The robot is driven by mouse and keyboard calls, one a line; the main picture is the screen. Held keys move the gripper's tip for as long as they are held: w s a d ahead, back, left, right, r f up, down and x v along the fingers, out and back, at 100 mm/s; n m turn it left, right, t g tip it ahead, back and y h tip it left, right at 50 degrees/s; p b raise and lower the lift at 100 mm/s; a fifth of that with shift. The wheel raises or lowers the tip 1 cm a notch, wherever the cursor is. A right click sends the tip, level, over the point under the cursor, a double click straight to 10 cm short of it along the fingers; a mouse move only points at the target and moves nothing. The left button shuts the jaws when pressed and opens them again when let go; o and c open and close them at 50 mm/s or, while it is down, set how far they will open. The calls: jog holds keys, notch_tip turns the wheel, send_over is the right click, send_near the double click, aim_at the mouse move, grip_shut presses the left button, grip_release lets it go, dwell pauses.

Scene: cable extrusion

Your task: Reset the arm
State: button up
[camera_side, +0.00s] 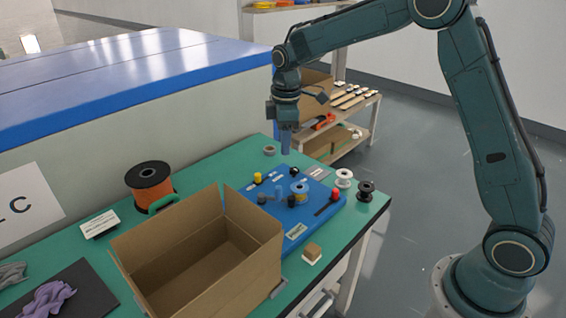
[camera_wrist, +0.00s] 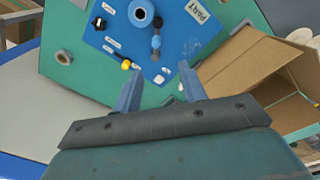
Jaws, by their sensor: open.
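My gripper (camera_side: 286,141) hangs pointing down above the back of the green table, behind the blue board. In the wrist view its two blue fingers (camera_wrist: 160,92) stand apart with nothing between them. The board also shows in the wrist view (camera_wrist: 180,32), below and beyond the fingers.
An open cardboard box (camera_side: 262,228) stands at the front of the green table (camera_side: 200,178). An orange cable spool (camera_side: 150,182) stands behind it. White (camera_side: 343,178) and black (camera_side: 366,190) spools stand at the right edge. A wooden shelf (camera_side: 350,120) is behind.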

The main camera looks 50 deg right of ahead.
jog(key=s+r+m+t, duration=0.1)
jog(key=s+r+m, duration=0.1)
jog(key=s+r, duration=0.45)
jog(key=s+a+r+m+t, duration=0.1)
jog(key=s+r+m, duration=0.2)
jog(key=s, duration=0.6)
jog(key=s+r+m+t, duration=0.2)
jog(key=s+r, duration=0.2)
jog(key=s, duration=0.3)
jog(key=s+f+m+t, duration=0.1)
jog(key=s+f+m, duration=0.1)
jog(key=s, duration=0.8)
jog(key=shift+a+m, duration=0.35)
jog(key=shift+m, duration=0.25)
